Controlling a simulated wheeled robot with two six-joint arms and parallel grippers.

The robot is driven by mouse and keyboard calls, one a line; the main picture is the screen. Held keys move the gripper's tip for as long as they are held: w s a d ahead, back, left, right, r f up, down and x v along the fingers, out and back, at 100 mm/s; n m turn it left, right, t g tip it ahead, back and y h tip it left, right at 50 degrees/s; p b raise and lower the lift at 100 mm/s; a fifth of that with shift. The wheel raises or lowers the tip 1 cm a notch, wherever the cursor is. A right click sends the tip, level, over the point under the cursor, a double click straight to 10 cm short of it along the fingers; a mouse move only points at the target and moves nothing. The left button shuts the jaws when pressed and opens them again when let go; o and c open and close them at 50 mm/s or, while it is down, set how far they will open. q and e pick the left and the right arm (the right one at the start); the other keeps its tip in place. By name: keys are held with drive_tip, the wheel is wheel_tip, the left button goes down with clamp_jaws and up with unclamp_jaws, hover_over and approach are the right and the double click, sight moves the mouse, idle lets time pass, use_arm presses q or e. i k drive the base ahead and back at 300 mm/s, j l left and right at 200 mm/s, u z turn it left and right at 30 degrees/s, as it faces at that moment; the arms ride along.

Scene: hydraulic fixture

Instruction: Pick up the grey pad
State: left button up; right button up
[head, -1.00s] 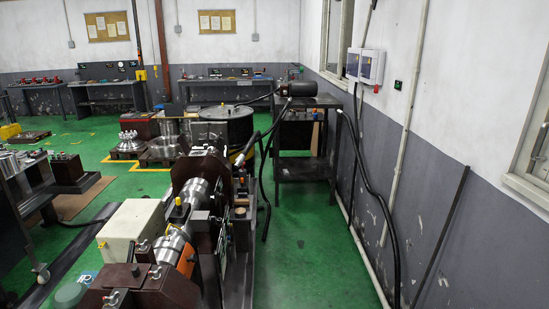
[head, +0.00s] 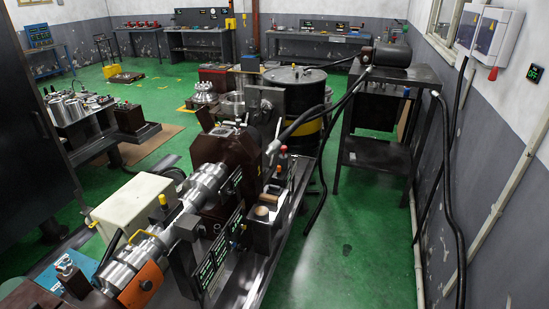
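I cannot pick out a grey pad with certainty in the head view. The hydraulic fixture (head: 205,180) runs from the lower left to the centre, with steel cylinders and brown blocks. A narrow bench (head: 262,262) along its right side carries a small tray (head: 262,226) with a round tan piece (head: 263,211) and a red-topped item (head: 283,158) farther back. Neither of my grippers is in view.
A black drum (head: 293,90) with a yellow band and a dark metal stand (head: 375,155) with a motor and black hoses stand behind the fixture. Green floor (head: 350,240) lies clear at the right. A tall dark panel (head: 35,150) fills the left edge.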

sight(273, 190)
drive_tip(key=i+l+u, duration=0.3)
drive_tip(key=i+l, duration=0.3)
drive_tip(key=i, duration=0.15)
drive_tip(key=i+l+u, duration=0.25)
drive_tip(key=i+l, duration=0.4)
drive_tip(key=l, duration=0.1)
